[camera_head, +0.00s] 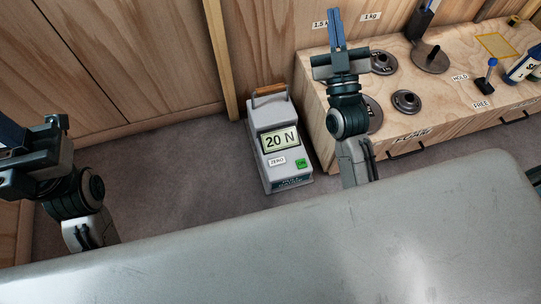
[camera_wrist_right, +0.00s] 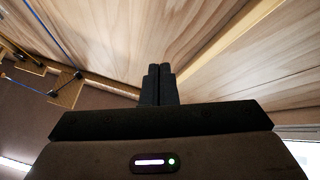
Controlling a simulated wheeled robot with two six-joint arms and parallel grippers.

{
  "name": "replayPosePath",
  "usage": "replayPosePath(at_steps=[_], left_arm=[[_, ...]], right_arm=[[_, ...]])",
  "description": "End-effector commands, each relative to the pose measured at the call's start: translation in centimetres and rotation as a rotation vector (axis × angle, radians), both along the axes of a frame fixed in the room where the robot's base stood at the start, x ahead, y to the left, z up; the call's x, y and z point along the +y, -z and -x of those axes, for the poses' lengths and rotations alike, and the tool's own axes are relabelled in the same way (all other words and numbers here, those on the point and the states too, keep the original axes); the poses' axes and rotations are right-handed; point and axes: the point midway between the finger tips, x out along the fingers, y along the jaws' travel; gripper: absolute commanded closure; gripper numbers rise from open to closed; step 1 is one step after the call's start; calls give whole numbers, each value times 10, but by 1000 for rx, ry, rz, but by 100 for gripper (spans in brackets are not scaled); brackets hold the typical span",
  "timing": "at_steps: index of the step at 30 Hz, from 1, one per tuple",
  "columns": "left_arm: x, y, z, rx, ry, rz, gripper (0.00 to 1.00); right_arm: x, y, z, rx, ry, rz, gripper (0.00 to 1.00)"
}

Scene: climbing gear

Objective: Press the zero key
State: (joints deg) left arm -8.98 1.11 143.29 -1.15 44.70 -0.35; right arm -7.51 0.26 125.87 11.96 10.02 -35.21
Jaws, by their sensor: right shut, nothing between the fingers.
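A grey force gauge (camera_head: 290,172) with a wooden handle (camera_head: 269,90) stands on the floor, left of the wooden bench. Its display (camera_head: 279,140) reads 20 N. The white ZERO key (camera_head: 277,162) is below the display on the left, with a green ON key (camera_head: 301,163) to its right. My right gripper (camera_head: 335,14) is shut and empty, raised to the upper right of the gauge and apart from it. Its closed fingers also show in the right wrist view (camera_wrist_right: 160,70). My left gripper (camera_head: 8,132) is at the left edge, partly cut off, far from the gauge.
A wooden bench (camera_head: 459,108) at the right holds several dark weight discs (camera_head: 405,101), a blue-handled switch (camera_head: 487,76) by HOLD and FREE labels, and a dark blue item (camera_head: 522,66). Wooden panels (camera_head: 130,55) stand behind. Floor left of the gauge is clear.

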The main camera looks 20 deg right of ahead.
Motion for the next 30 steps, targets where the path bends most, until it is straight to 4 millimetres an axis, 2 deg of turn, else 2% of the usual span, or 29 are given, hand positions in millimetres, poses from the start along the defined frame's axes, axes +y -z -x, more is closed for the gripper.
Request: replayPosePath(at_steps=[3, 6, 9, 13, 17, 21, 25, 30], left_arm=[[0, -4, 0, 3, 3, -4, 65], [0, -6, 0, 4, 5, -7, 65], [0, -8, 1, 5, 8, -10, 65], [0, -11, 1, 8, 11, -14, 65], [0, -13, 1, 10, 14, -17, 65], [0, -16, 1, 13, 17, -21, 65], [0, -18, 2, 15, 20, -24, 65], [1, -20, 2, 17, 22, -27, 65]], right_arm=[[4, 49, -30, 197, 21, 78, 100], [10, 94, -50, 360, 20, 158, 100], [17, 142, -63, 519, 1, 249, 100], [28, 205, -69, 712, -57, 379, 100], [43, 269, -64, 888, -153, 518, 100], [60, 332, -45, 1044, -302, 670, 100], [75, 377, -21, 1137, -452, 790, 100], [88, 411, 4, 1190, -604, 887, 100]])
